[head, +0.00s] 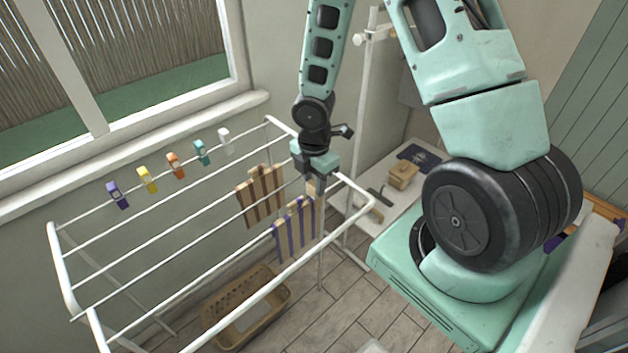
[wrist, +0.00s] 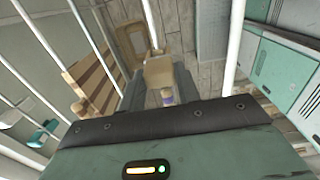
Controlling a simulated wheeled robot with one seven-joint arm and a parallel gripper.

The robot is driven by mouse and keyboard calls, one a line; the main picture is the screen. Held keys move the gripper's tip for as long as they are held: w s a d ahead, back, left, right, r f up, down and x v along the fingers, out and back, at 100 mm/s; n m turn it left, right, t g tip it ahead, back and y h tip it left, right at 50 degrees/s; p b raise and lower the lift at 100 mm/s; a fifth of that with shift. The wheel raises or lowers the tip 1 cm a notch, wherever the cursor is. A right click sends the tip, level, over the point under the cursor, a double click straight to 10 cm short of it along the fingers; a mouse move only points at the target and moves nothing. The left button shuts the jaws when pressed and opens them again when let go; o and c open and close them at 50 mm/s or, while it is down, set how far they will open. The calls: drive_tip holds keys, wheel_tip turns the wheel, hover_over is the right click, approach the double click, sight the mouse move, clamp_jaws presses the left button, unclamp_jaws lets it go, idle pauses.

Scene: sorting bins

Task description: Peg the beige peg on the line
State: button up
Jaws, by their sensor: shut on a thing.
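My gripper (head: 317,182) is over the right part of the white drying rack (head: 185,255), close to a rail. It is shut on the beige peg (wrist: 158,71), which sits between the dark fingers in the wrist view; in the head view the fingers mostly hide it. A purple-striped cloth (head: 296,234) hangs just below and left of my gripper. A brown-striped cloth (head: 259,197) hangs further left and also shows in the wrist view (wrist: 96,80). I cannot tell whether the peg touches a line.
Purple (head: 118,195), yellow (head: 147,180), orange (head: 175,166), teal (head: 201,153) and white (head: 225,141) pegs sit on the back line below the window. A basket (head: 277,296) stands under the rack. A wooden box (head: 403,176) is on the white surface at right.

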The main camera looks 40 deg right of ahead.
drive_tip(key=shift+f+b, duration=0.4)
drive_tip(key=shift+f, duration=0.15)
drive_tip(key=o, duration=1)
wheel_tip(320, 180, up, 18)
drive_tip(key=p, duration=0.3)
drive_tip(key=shift+f, duration=0.25)
